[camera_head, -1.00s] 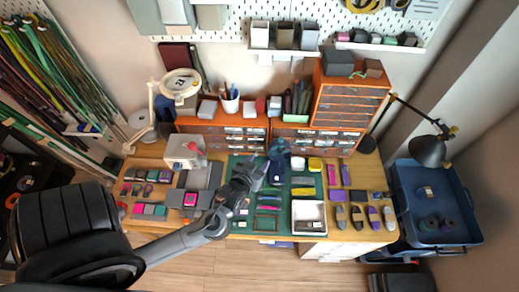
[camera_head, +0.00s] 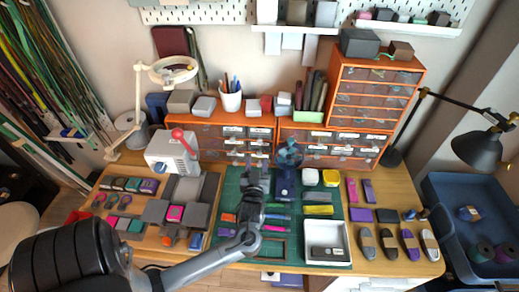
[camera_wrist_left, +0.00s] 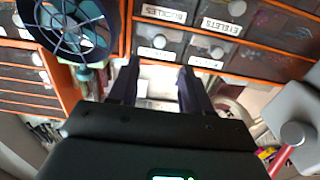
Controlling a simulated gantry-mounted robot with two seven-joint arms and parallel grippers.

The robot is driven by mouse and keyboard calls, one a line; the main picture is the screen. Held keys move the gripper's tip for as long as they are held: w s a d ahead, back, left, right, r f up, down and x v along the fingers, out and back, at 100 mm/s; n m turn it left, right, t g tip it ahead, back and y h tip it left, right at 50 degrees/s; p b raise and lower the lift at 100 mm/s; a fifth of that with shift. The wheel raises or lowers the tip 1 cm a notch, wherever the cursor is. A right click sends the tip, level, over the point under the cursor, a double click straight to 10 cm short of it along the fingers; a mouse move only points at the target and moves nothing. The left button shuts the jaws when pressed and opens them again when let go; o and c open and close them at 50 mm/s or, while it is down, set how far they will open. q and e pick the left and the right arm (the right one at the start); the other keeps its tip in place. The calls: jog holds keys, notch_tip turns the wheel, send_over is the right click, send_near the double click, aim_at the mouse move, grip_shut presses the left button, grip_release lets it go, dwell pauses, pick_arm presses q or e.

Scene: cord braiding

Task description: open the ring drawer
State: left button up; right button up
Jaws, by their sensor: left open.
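Small clear-fronted drawers sit in orange cabinets at the back of the table: a low left cabinet (camera_head: 222,143), a low right cabinet (camera_head: 335,150) and a taller stack (camera_head: 372,97). Labels are too small to read in the head view. My left gripper (camera_head: 256,174) is over the green mat, in front of the low left cabinet. Its fingers (camera_wrist_left: 158,82) are open and empty, facing the drawer fronts.
A blue fan (camera_head: 288,156) stands right of my left gripper, close to the drawers. A white machine with a red knob (camera_head: 172,152) stands to the left. The green mat (camera_head: 228,190) holds small tools and a white tray (camera_head: 327,262). A black lamp (camera_head: 478,150) is at right.

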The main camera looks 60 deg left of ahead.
aim_at(260, 142)
pick_arm(q)
jog(key=b+x, duration=0.1)
jog(key=x, duration=0.9)
jog(key=shift+w+a, duration=0.1)
jog(key=shift+a, duration=0.05)
jog(key=shift+c, duration=0.2)
grip_shut()
